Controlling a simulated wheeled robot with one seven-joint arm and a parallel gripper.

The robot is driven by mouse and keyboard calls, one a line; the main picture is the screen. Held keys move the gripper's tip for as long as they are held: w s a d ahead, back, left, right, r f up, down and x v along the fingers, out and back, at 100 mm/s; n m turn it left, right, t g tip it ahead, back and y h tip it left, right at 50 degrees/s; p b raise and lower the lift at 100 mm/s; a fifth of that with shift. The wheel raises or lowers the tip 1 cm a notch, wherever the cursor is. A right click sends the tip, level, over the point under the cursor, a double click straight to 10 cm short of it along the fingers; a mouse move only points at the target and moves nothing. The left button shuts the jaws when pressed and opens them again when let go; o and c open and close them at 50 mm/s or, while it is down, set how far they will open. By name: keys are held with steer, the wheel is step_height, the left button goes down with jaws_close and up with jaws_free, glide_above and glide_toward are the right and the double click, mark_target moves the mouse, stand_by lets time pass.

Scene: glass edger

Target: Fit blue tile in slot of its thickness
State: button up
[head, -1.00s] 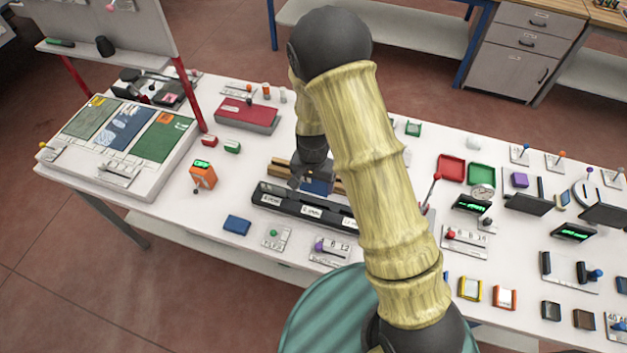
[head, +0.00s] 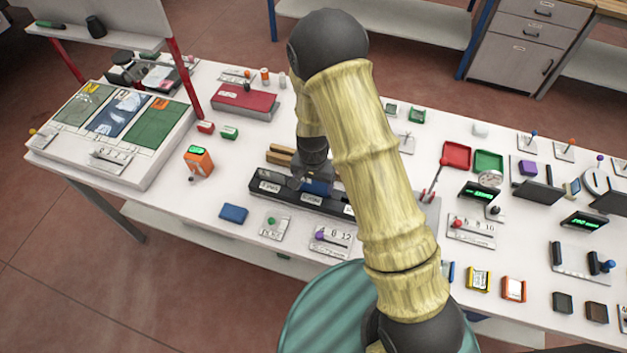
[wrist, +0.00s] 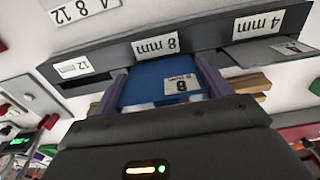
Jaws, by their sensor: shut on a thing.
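My gripper (wrist: 160,90) is shut on the blue tile (wrist: 145,86), with a finger on each side of it. The tile has a white label reading 8. A dark slotted rack (head: 266,174) bears several thickness labels, among them 8 mm (wrist: 155,46) and 4 mm (wrist: 258,24). The tile is at the middle, 8 mm section of the rack in the wrist view. In the head view, the blue tile (head: 318,187) shows at the rack below my gripper (head: 316,178). The slot opening and the tile's leading edge are hidden, so I cannot tell how deep it sits.
Wooden blocks (head: 280,154) stand behind the rack. A separate blue block (head: 233,213) and small plates with coloured knobs (head: 320,236) lie in front.

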steer(key=shift+f+b, duration=0.6)
steer(key=shift+f, duration=0.5)
steer(key=shift+f, duration=0.1)
steer(key=o, duration=1.4)
step_height(320, 180, up, 17)
steer(key=b, duration=0.2)
steer(key=shift+s+r, duration=0.2)
steer(key=shift+a, duration=0.1)
